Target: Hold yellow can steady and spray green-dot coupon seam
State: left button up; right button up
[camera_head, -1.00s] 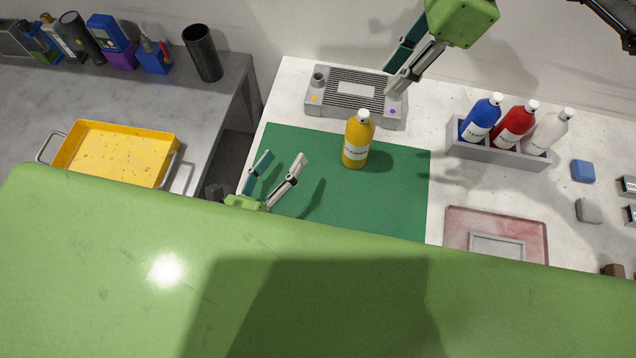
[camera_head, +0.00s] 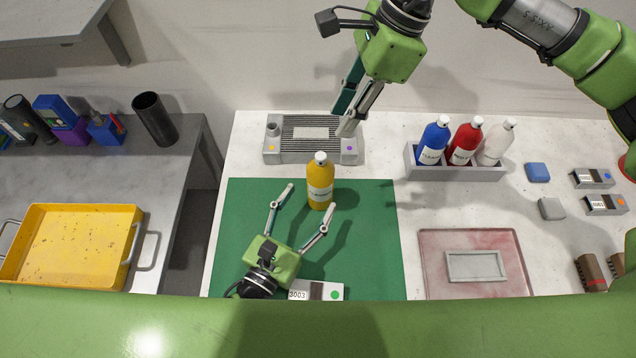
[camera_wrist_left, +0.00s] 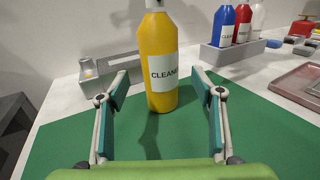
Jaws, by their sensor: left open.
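The yellow can (camera_head: 320,190), labelled "CLEANER" with a white cap, stands upright on the green mat (camera_head: 375,240). My left gripper (camera_head: 311,198) is open, with its fingers spread toward the can from the near side. In the left wrist view the yellow can (camera_wrist_left: 160,40) appears between the fingers, with a visible gap on each side. The green-dot coupon (camera_head: 316,290), marked 3003, lies at the mat's near edge, partly hidden by my body. My right gripper (camera_head: 344,122) hangs above the grey ribbed fixture's right end; its finger gap is unclear.
The grey ribbed fixture (camera_head: 290,157) stands behind the mat. A grey rack (camera_head: 455,173) holds blue, red and white bottles. A reddish tray (camera_head: 435,275) lies right of the mat, with small blocks and labelled coupons farther right. A yellow tray (camera_head: 75,245) is on the left bench.

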aim_at(314, 193)
pick_arm(q)
jog(key=x, duration=0.6)
jog(key=shift+w, duration=0.15)
jog(key=c, duration=1.5)
pick_arm(e)
grip_shut()
